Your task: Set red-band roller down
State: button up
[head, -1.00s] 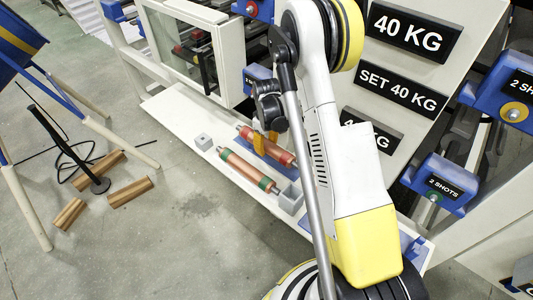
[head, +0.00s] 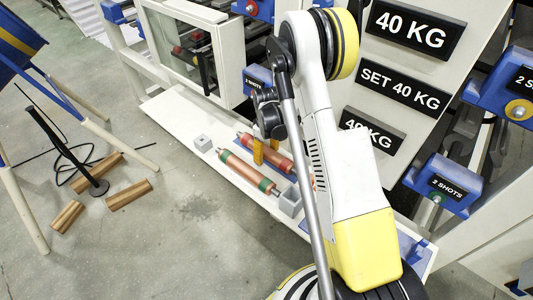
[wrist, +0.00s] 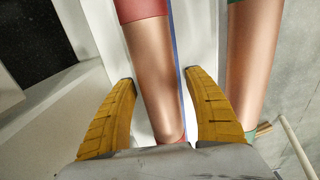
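The red-band roller (head: 281,160), copper with red ends, lies along the white shelf over a blue strip and appears to rest there. In the wrist view the roller (wrist: 152,70) runs between the yellow fingers of my gripper (wrist: 161,80). The fingers are spread, one on each side, with a visible gap on the right; the left fingertip is very close to its edge. In the head view my gripper (head: 267,148) straddles the roller from above. Its underside contact is hidden.
A green-band roller (head: 246,172) lies parallel, just in front; it also shows in the wrist view (wrist: 252,60). Grey blocks (head: 202,143) (head: 291,202) stand near the shelf's ends. A glass-fronted cabinet (head: 184,45) and a sign panel (head: 405,90) rise behind.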

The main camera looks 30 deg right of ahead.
jog(key=shift+r, duration=0.1)
notch_tip(320, 180, up, 13)
jog(key=p, duration=0.5)
notch_tip(320, 180, up, 8)
jog(key=f+t, duration=0.1)
send_over(266, 148)
jog(key=s+a, duration=0.2)
jog(key=s+a+r+m+t, duration=0.1)
jog(key=s+a+r, duration=0.15)
jog(key=r, duration=0.25)
jog(key=s+a+r+m+t, duration=0.1)
jog(key=s+a+r, duration=0.1)
jog(key=s+r, duration=0.3)
jog(key=s+a+r+m+t, duration=0.1)
jog(key=s+a+r+t, duration=0.1)
jog(key=s, duration=0.4)
jog(key=s+a+r+m+t, duration=0.1)
jog(key=s+a+r+t, duration=0.1)
jog(key=s, duration=0.5)
notch_tip(266, 148, up, 2)
jog(key=shift+s+a, duration=0.2)
jog(key=shift+a, duration=0.45)
